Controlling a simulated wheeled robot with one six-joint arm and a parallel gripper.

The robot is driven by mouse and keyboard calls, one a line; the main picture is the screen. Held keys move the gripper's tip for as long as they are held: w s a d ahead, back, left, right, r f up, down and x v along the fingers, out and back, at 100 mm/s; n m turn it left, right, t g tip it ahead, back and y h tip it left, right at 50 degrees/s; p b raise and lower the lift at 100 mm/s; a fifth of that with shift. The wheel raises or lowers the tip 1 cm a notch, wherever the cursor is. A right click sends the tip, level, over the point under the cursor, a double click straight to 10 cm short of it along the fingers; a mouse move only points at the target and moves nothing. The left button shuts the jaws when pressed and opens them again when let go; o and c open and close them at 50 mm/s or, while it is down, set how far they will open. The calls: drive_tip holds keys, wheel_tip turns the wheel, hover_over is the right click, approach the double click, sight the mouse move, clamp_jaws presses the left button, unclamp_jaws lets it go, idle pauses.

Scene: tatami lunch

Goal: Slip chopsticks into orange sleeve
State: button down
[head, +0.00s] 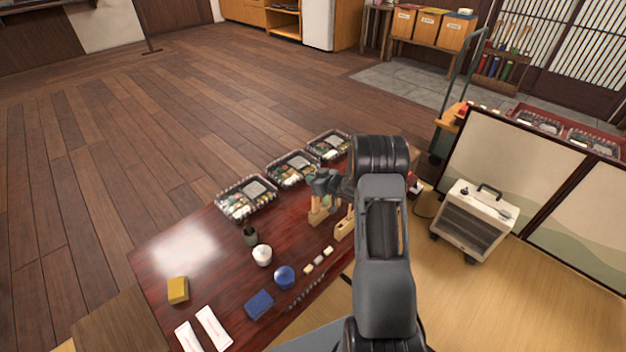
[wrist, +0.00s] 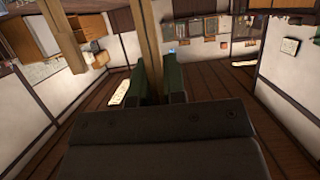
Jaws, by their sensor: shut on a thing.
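My gripper (wrist: 162,78) is shut on a pair of tan wooden chopsticks (wrist: 151,35), which rise from between its green fingertips in the wrist view. In the head view my gripper (head: 324,184) is over the far right part of the dark red table (head: 190,240). The chopsticks are too small to make out there. Two tan wooden holders (head: 318,217) stand just below and right of my gripper, the right one (head: 343,230) partly behind my arm. An orange sleeve cannot be told apart for certain; my arm hides part of this area.
Clear-lidded lunch boxes (head: 246,197) line the far table edge. A dark cup (head: 249,236), white pot (head: 262,256), blue round pot (head: 284,278), blue box (head: 259,304) and yellow block (head: 178,290) stand nearer. White packets (head: 213,327) lie at front left. A heater (head: 474,220) stands right.

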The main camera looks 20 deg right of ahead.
drive_tip(key=c, duration=1.1)
unclamp_jaws()
drive_tip(key=shift+o, duration=0.3)
drive_tip(key=o, duration=0.4)
